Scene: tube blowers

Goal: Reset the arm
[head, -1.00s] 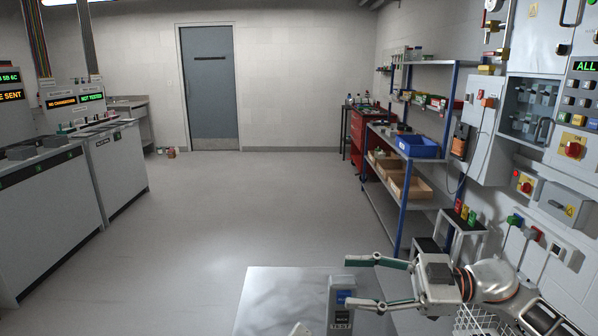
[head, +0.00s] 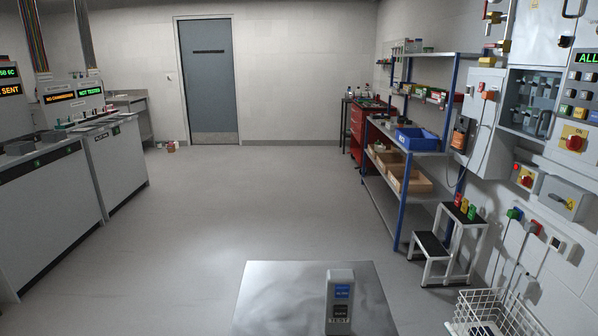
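Neither of my arms shows in the head view now, so both grippers are out of sight. A small grey device (head: 341,302) with a blue label and a dark label stands upright on the metal tabletop (head: 270,300) at the bottom of the view. Nothing is touching it.
Grey machines (head: 50,205) with lit displays line the left. A blue-framed shelf (head: 403,200) with bins, a step stool (head: 455,240) and a wire basket (head: 490,318) stand on the right. Electrical panels cover the right wall. The middle floor (head: 230,205) is clear up to the door (head: 209,80).

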